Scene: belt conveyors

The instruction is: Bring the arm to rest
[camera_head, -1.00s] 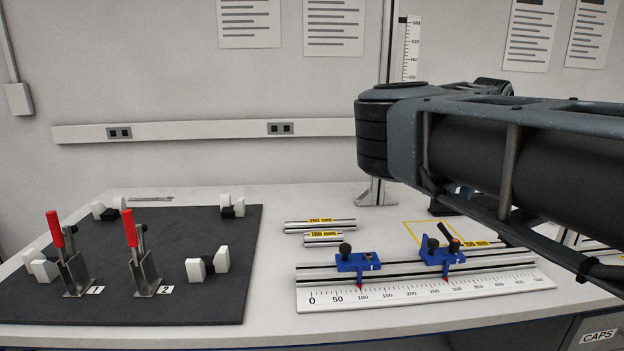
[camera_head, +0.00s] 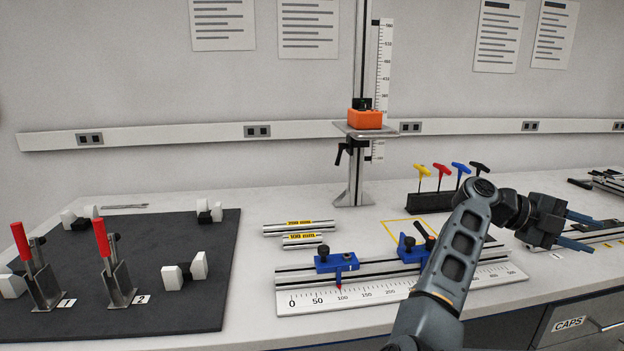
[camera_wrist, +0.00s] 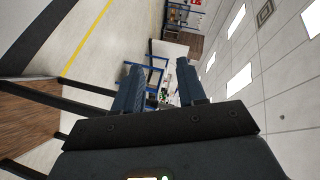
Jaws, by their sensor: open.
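My arm rises from the bottom of the head view and bends to the right at its top. My gripper (camera_head: 583,230) is at the right side of the head view, pointing right, with its two blue-grey fingers apart and nothing between them. In the wrist view my gripper (camera_wrist: 163,88) shows both fingers spread, with open room beyond them. The arm hides part of the ruler rail and part of the right blue stop.
A ruler rail (camera_head: 420,289) with a left blue stop (camera_head: 337,262) lies on the bench. A rack of T-handle keys (camera_head: 430,201), a height stand (camera_head: 354,180) with an orange block (camera_head: 366,119), and a dark mat (camera_head: 150,262) with red-handled clamps stand around it.

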